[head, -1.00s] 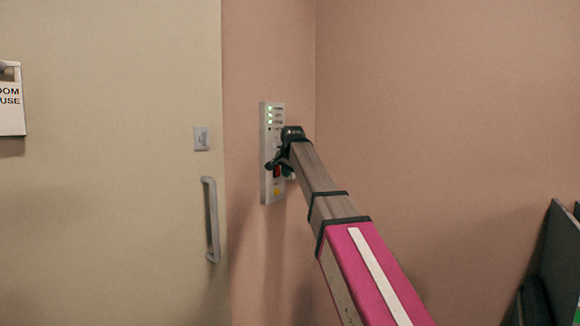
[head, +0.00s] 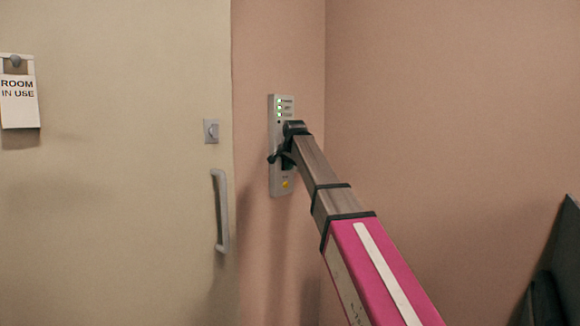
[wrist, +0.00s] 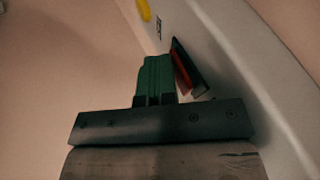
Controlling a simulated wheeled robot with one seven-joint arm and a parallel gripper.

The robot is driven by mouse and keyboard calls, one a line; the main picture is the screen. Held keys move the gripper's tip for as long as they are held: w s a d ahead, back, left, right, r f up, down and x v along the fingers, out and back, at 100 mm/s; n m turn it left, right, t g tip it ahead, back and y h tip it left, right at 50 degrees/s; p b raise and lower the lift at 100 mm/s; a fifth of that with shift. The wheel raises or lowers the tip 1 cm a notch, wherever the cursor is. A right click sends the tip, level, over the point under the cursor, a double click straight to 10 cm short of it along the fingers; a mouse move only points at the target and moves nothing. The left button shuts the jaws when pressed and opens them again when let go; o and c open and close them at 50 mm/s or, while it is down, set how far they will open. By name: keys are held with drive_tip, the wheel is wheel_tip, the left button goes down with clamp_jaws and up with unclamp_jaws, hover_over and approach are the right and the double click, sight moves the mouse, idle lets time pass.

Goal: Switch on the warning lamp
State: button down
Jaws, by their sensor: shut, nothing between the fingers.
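A narrow pale control panel (head: 273,178) is mounted on the pink wall beside the door. Three green lights glow near its top, with a dark spot below them. A yellow button (head: 285,184) is near its bottom and also shows in the wrist view (wrist: 143,10). My gripper (head: 284,159) is at the panel's middle and hides part of it. In the wrist view its green fingers (wrist: 156,62) are shut and empty, close beside a red switch with a dark edge (wrist: 183,68); I cannot tell whether they touch. I cannot identify the warning lamp.
A door with a grey handle (head: 220,210) is on the left, with a small switch or lock plate (head: 211,131) above the handle. A "ROOM IN USE" sign (head: 19,101) hangs at far left. A dark object (head: 556,265) stands at lower right.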

drive_tip(key=shift+r, duration=0.1)
drive_tip(key=shift+r, duration=0.75)
drive_tip(key=shift+w, duration=0.1)
drive_tip(key=s+d+r, duration=0.5)
drive_tip(key=s+r, duration=0.2)
drive_tip(key=s, duration=0.2)
drive_tip(key=d+f+n+g, duration=0.1)
drive_tip(key=d+f, duration=0.1)
drive_tip(key=f, duration=0.8)
drive_tip(key=s+d+f+g, duration=0.1)
drive_tip(key=d+f, duration=0.2)
drive_tip(key=f, duration=0.8)
drive_tip(key=s+d+f+n+h, duration=0.1)
drive_tip(key=d+f, duration=0.2)
drive_tip(key=f, duration=0.8)
drive_tip(key=shift+d+f+n+g, duration=0.25)
drive_tip(key=shift+n+g, duration=0.05)
drive_tip(key=shift+g, duration=0.1)
